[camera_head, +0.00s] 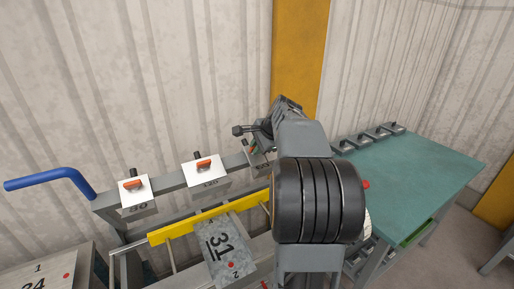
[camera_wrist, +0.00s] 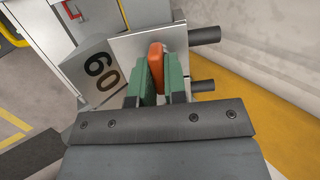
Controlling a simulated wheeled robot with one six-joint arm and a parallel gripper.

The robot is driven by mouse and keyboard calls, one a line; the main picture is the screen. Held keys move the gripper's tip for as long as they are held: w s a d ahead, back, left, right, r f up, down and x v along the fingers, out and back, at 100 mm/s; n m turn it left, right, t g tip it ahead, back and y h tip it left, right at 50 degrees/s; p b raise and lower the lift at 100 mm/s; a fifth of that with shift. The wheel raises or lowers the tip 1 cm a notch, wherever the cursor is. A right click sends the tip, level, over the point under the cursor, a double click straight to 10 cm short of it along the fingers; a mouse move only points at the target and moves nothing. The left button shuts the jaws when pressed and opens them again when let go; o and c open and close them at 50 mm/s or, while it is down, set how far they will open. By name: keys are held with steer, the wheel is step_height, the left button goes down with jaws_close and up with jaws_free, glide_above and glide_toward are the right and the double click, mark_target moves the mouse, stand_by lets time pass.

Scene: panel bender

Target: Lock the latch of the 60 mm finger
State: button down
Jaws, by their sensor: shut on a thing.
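The 60 mm finger (camera_wrist: 97,72) is a grey block with a black "60" on its side and a pale top plate, in the upper left of the wrist view. Its orange latch (camera_wrist: 156,57) stands between the green pads of my gripper (camera_wrist: 161,75), which is shut on it. The pads hide the lower part of the latch, so I cannot tell its turn angle for sure.
Two more fingers with orange latches, the 120 one (camera_head: 207,181) and another (camera_head: 136,197), sit left on the rail. A yellow bar (camera_head: 205,219) and a plate marked 31 (camera_head: 222,256) lie in front. A green-topped table (camera_head: 425,175) with several grey blocks stands right.

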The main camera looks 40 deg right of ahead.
steer(key=c, duration=1.2)
jaws_free()
steer(key=shift+o, duration=0.2)
steer(key=v, duration=1.4)
steer(key=shift+b, duration=0.45)
steer(key=shift+f, duration=0.1)
steer(key=s+a+f+n+g+h, duration=0.2)
steer(key=a+f+n, duration=0.2)
steer(key=f+n, duration=0.5)
steer(key=s+a+f+n, duration=0.4)
steer(key=a+f+n, duration=0.1)
steer(key=a, duration=0.5)
steer(key=s+a+f+n, duration=0.4)
steer(key=a+f+n, duration=0.1)
steer(key=a, duration=0.6)
steer(key=shift+f+y, duration=0.4)
steer(key=shift+f, duration=0.3)
